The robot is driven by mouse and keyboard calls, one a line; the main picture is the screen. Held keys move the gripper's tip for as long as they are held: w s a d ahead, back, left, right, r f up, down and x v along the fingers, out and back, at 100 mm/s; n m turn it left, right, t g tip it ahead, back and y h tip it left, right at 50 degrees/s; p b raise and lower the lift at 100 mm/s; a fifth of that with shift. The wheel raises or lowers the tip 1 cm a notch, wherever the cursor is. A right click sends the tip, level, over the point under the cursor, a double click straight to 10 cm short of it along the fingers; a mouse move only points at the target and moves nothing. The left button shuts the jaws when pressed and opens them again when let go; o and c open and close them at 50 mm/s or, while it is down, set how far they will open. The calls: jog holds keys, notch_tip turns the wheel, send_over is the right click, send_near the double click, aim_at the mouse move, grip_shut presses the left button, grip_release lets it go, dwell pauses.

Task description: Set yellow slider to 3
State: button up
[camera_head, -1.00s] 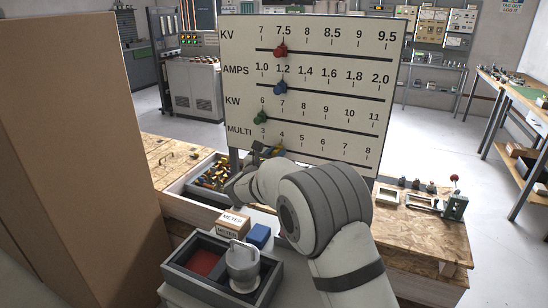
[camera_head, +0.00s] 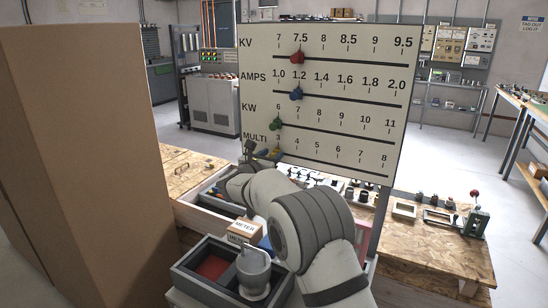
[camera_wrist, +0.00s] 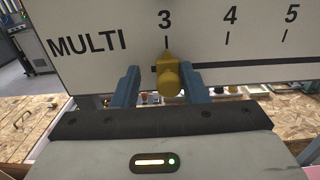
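The white scale board (camera_head: 345,98) stands upright ahead, with rows KV, AMPS, KW and MULTI. The yellow slider (camera_wrist: 169,76) is on the MULTI row, directly under the 3 mark in the wrist view. It shows small and partly hidden in the head view (camera_head: 275,154). My gripper (camera_wrist: 161,78) has its two blue fingers apart, one on each side of the slider. A gap shows on the left side; the right finger is close against or just beside the slider, and I cannot tell if it touches. In the head view my gripper (camera_head: 262,150) is at the board's lower left.
A red slider (camera_head: 297,57), a blue slider (camera_head: 296,93) and a green slider (camera_head: 275,124) sit on the rows above. A tall brown box (camera_head: 85,160) stands at left. Wooden benches (camera_head: 425,245) lie below the board. A grey tray (camera_head: 195,272) is in front.

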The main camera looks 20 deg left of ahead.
jog(key=shift+o, duration=0.2)
jog(key=shift+d, duration=0.1)
jog(key=shift+s, duration=0.2)
jog(key=b+v, duration=0.2)
jog(key=v, duration=0.5)
jog(key=shift+s, duration=0.25)
